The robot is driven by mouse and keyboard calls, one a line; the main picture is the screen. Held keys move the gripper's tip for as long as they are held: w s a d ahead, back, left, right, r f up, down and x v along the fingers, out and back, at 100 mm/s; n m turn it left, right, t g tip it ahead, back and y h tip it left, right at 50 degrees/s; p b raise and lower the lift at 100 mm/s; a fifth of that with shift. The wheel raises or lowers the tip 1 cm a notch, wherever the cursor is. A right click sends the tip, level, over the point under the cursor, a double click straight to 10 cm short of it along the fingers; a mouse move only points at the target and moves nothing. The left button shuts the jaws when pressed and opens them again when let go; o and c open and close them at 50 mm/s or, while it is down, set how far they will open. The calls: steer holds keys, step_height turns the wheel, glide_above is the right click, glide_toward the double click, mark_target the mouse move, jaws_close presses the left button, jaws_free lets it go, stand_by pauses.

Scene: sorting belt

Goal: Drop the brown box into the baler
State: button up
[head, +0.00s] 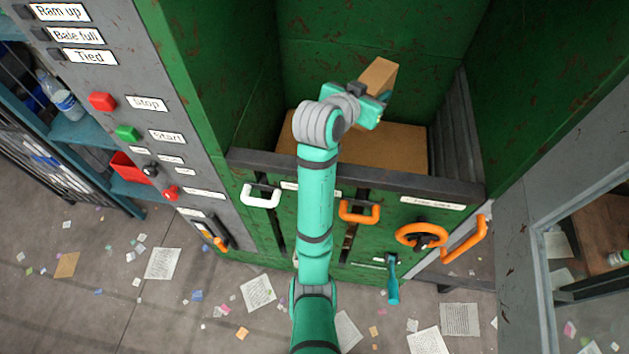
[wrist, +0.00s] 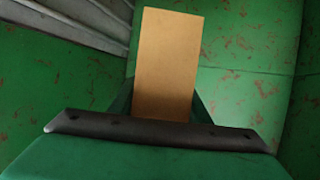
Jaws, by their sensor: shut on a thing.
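The brown box (head: 379,76) is held in my gripper (head: 366,94), over the open chamber of the green baler (head: 385,183). In the wrist view the brown box (wrist: 166,65) stands up between the dark green fingers, with the baler's green walls (wrist: 245,60) behind it. My gripper is shut on it. Below, a flat brown surface (head: 405,145) covers the chamber floor; I cannot tell its depth. My arm crosses above the baler's dark front edge and hides part of the door.
A grey control panel (head: 130,75) stands at left. Papers litter the floor.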

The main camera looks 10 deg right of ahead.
steer(key=shift+f, duration=2.35)
steer(key=o, duration=1.1)
steer(key=shift+s+a, duration=0.1)
steer(key=v, duration=1)
steer(key=shift+s+a+r, duration=0.15)
steer(key=shift+s+r, duration=0.1)
